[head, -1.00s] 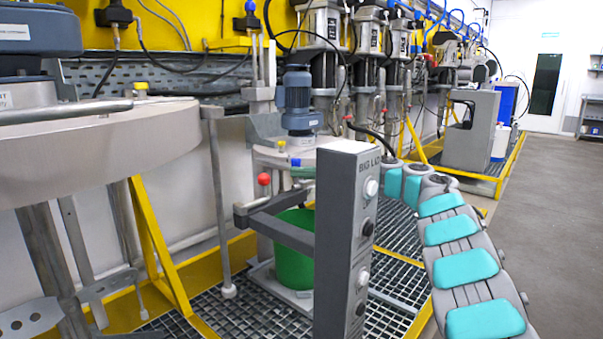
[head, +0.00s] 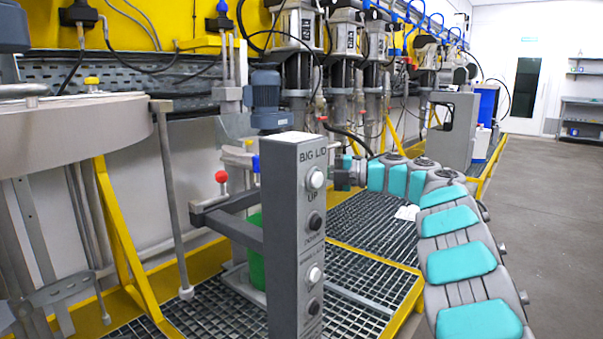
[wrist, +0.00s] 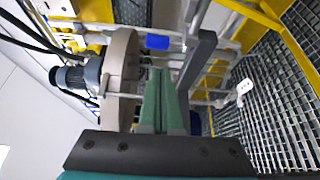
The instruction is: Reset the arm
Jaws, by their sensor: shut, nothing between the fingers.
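My arm, grey with turquoise pads (head: 460,262), rises from the lower right of the head view and bends left at its far end. Its dark wrist end (head: 348,172) shows just right of the grey control post (head: 296,230); the fingers are hidden behind the post there. In the wrist view my gripper (wrist: 160,75) has its two green fingers together, with nothing seen between them. The fingers point toward the drum machinery.
A red-knobbed lever (head: 221,177) and grey bracket (head: 225,215) stand left of the post. A green bucket (head: 256,262) is partly hidden behind it. A small white item (head: 407,212) lies on the grating. Open floor (head: 540,230) lies to the right.

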